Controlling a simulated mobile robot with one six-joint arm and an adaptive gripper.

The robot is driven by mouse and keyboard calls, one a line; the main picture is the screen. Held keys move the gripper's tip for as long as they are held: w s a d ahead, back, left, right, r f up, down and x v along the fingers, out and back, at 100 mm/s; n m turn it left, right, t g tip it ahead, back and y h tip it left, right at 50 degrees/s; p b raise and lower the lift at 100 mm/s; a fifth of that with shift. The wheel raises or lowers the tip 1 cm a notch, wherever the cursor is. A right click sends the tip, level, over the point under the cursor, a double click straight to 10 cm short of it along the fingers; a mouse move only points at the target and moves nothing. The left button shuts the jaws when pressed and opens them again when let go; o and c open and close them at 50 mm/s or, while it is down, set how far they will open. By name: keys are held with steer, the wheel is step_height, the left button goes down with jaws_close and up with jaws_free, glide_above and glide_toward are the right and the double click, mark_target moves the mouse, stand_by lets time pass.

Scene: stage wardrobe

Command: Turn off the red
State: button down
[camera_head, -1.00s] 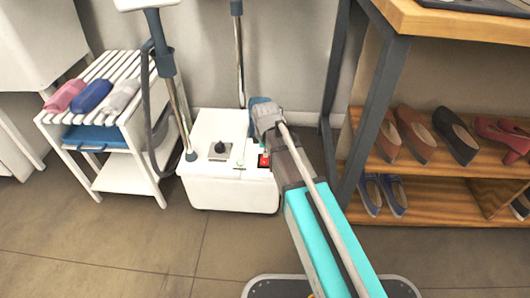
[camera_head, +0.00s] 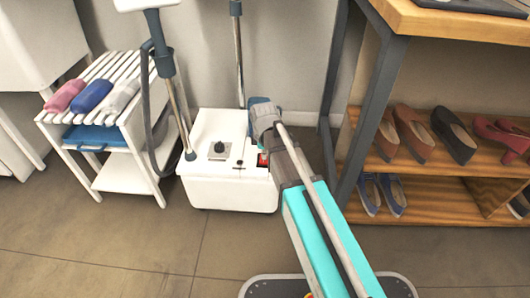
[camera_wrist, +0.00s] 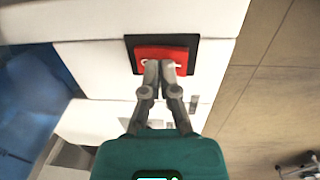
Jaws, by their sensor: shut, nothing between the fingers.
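A red rocker switch (camera_wrist: 163,54) in a black frame sits on the white steamer box, and my gripper (camera_wrist: 159,68) is shut and empty with its fingertips at the lower edge of the red switch in the wrist view. I cannot tell whether they press on it. In the head view the red switch (camera_head: 262,160) shows only partly beside my arm. The white steamer box (camera_head: 225,190) stands on the floor with a black knob (camera_head: 219,147) on its top. My gripper's fingers are hidden behind my arm in the head view.
A white slatted rack (camera_head: 100,120) with rolled cloths stands left of the box. A grey hose (camera_head: 150,130) and metal poles rise beside it. A wooden shoe shelf (camera_head: 430,165) with dark legs stands close on the right. The floor in front is clear.

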steer(key=shift+s+r, duration=0.1)
steer(key=shift+r, duration=0.15)
stand_by(0.4)
step_height(320, 180, up, 13)
steer(key=w+p, duration=0.1)
steer(key=p, duration=1.3)
steer(key=shift+w+r, duration=0.2)
steer(key=shift+w, duration=0.15)
steer(key=s+d+r+m+g+p, duration=0.1)
steer(key=s+d+r+m+p, duration=0.2)
steer(key=s+d+m, duration=0.5)
steer(key=s+d+r+m+p, duration=0.3)
steer(key=s+d+m, duration=0.3)
steer(key=d+m, duration=0.3)
step_height(320, 180, up, 38)
steer(key=p, duration=3.7)
steer(key=shift+s+d+f+p, duration=0.15)
steer(key=shift+s+d+p, duration=0.05)
steer(key=shift+p, duration=0.1)
